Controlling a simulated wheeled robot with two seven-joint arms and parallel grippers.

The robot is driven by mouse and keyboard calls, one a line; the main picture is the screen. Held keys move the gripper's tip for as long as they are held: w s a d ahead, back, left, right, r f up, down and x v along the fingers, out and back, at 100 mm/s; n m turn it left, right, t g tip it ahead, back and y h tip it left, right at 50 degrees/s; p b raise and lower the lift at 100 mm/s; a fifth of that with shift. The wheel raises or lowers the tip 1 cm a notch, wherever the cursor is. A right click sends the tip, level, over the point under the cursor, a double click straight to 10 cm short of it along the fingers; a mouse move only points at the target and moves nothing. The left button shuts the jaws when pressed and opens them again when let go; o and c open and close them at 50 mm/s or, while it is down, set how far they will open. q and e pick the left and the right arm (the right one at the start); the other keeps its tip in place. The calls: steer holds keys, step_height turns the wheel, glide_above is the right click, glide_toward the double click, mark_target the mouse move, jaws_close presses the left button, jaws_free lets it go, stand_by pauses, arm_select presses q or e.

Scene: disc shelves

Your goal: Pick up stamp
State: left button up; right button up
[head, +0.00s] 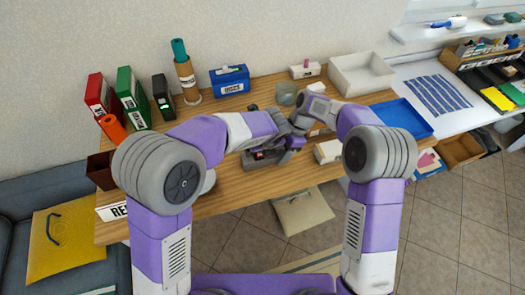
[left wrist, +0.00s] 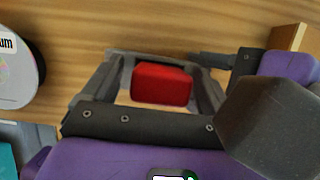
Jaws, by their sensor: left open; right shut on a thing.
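A small red block (left wrist: 162,86) shows between the fingers of my open left gripper (left wrist: 158,62) in the left wrist view. It is a tiny red patch in the head view (head: 262,154). Whether it is the stamp or part of it I cannot tell. My left gripper is low over the middle of the desk. My right gripper (head: 297,122) is close beside it, pointing left. Its dark fingers also show at the right of the left wrist view (left wrist: 225,60). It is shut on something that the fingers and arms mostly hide.
Binders (head: 132,97), a tube in a holder (head: 187,80) and a blue box (head: 230,80) line the back of the wooden desk (head: 215,200). A white tray (head: 362,74) and a blue tray (head: 404,118) are at right. A disc stack (left wrist: 18,70) is left of my left gripper.

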arm_select(q)
steer(key=c, duration=1.4)
steer(key=shift+r, duration=0.1)
